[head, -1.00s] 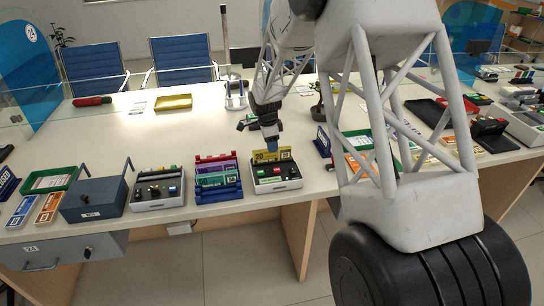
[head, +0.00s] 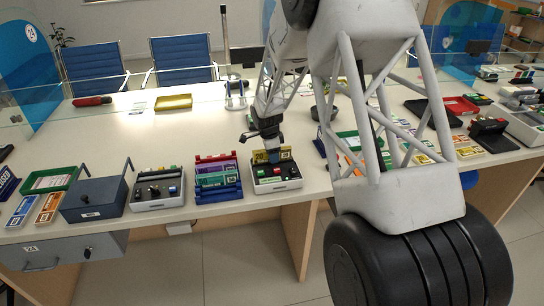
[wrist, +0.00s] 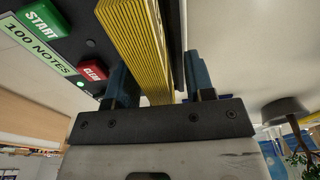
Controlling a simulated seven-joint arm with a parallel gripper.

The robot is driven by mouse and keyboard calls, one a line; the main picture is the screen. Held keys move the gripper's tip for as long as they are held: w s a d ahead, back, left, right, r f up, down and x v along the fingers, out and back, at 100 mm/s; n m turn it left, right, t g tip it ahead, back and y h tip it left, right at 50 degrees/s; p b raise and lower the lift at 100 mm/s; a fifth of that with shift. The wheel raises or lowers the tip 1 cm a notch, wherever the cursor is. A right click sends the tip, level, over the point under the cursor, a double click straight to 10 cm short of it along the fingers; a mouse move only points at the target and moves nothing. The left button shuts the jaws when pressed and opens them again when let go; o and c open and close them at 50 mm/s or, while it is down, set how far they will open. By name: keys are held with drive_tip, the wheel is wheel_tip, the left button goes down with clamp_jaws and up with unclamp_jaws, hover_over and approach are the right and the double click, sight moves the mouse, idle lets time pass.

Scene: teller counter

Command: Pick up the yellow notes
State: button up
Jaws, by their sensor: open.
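The yellow notes (head: 285,153) stand on edge as a stack in the back of a grey counting machine (head: 277,186). In the wrist view the yellow stack (wrist: 138,45) runs between the two blue fingers of my gripper (wrist: 160,75). The fingers are apart, one on each side of the stack, and the notes' near end is close to the palm. In the head view my gripper (head: 273,156) is at the machine and hides part of the notes. I cannot tell whether either finger touches them.
The machine's START button (wrist: 44,26) and red button (wrist: 92,70) are close to one finger. A blue rack (head: 218,190) of coloured notes stands left of the machine, then another device (head: 158,196) and a blue-grey box (head: 92,202).

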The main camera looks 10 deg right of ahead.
idle(0.3)
clamp_jaws()
drive_tip(key=shift+r, duration=0.2)
drive_tip(key=shift+r, duration=0.85)
drive_tip(key=shift+s+r, duration=0.3)
drive_tip(key=shift+r, duration=0.5)
drive_tip(key=s+r, duration=0.1)
drive_tip(key=s, duration=1.4)
drive_tip(key=shift+s+r, duration=0.2)
drive_tip(key=shift+w+a, duration=0.1)
drive_tip(key=shift+a, duration=0.1)
drive_tip(key=w+a, duration=0.2)
drive_tip(key=a, duration=0.8)
drive_tip(key=w+a, duration=0.2)
drive_tip(key=a, duration=0.9)
drive_tip(key=shift+w, duration=0.35)
